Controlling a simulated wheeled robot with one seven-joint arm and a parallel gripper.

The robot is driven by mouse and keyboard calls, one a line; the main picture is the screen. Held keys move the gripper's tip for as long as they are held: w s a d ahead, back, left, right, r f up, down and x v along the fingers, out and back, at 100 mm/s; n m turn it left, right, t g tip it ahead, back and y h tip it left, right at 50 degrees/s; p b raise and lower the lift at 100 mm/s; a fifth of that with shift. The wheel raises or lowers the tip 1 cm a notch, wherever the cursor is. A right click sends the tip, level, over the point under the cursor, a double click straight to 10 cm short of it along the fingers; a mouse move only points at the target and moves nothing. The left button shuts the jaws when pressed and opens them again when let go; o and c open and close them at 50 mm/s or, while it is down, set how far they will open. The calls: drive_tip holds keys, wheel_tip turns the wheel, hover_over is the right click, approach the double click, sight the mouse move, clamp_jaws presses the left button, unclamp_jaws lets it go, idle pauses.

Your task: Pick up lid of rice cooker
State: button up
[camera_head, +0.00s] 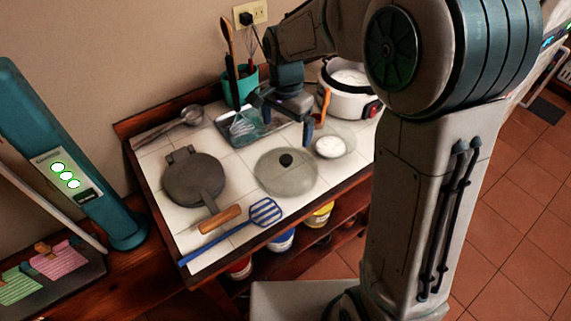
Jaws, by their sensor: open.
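The glass lid (288,178) is round and clear with a black knob (286,160). It lies flat on the white tiled counter, near the front edge. The white rice cooker (350,104) stands open at the back right, with white contents showing inside. My gripper (281,118) is open and empty. It appears in the picture behind and above the lid, between the lid and the teal utensil pot, apart from the knob. My arm covers part of the cooker's right side.
A round dark pan (193,180) with a wooden handle and a blue slotted turner (235,229) lie left of the lid. A small bowl (330,146) of white food stands to its right. A metal tray (243,127) and teal utensil pot (243,88) are behind.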

sight(286, 159)
wheel_tip(286, 159, down, 8)
drive_tip(key=shift+r+p, duration=0.1)
drive_tip(key=shift+p, duration=0.3)
drive_tip(key=shift+w+f+p, duration=0.2)
drive_tip(key=shift+f+p, duration=0.7)
drive_tip(key=shift+f, duration=1.7)
drive_tip(key=shift+s, duration=0.15)
clamp_jaws()
